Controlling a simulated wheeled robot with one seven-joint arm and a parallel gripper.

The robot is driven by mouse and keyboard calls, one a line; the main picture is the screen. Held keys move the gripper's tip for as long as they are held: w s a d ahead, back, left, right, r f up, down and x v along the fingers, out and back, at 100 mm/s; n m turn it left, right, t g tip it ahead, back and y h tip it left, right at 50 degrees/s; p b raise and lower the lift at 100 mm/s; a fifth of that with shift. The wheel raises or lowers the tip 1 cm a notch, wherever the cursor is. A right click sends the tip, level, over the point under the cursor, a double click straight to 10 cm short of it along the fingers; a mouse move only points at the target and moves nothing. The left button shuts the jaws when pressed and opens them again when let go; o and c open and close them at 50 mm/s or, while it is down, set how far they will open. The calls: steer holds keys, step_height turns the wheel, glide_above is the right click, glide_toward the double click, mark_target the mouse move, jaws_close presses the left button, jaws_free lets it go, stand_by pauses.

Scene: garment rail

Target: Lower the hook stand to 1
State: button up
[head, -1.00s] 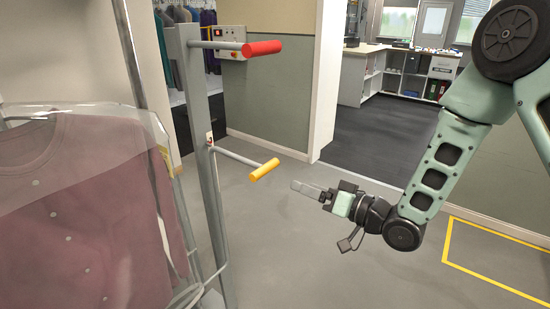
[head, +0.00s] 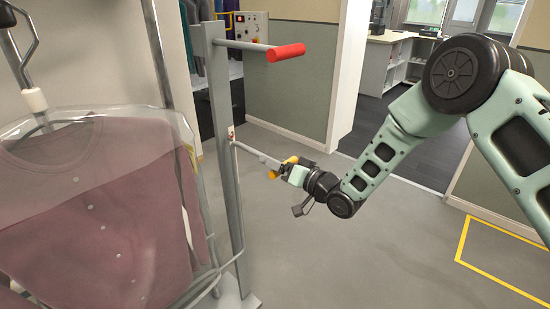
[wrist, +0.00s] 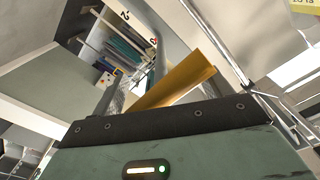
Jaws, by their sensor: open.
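The hook stand's grey post (head: 222,150) stands upright left of centre in the head view. A red-gripped arm (head: 286,52) sticks out near its top, and a lower arm with a yellow grip (head: 273,173) sticks out below. My gripper (head: 278,167) is open at the yellow grip, and its fingers overlap it in the head view. In the wrist view the yellow grip (wrist: 178,86) lies at a slant close in front of the palm. I cannot tell whether the fingers touch it. A digit 2 shows small in the wrist view; no pointer setting is readable.
A dark red garment in clear plastic (head: 95,215) hangs at the left, close to the post. A control box (head: 250,28) is on the wall behind. The grey floor (head: 330,255) is open to the right, with yellow tape (head: 480,268) beyond.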

steer(key=shift+w+a, duration=0.4)
steer(key=shift+a, duration=0.15)
steer(key=c, duration=1.2)
step_height(320, 180, down, 19)
steer(key=b, duration=1.5)
steer(key=shift+d+r+b, duration=0.15)
steer(key=shift+b, duration=0.2)
steer(key=o, duration=1.2)
steer(key=shift+s, duration=0.1)
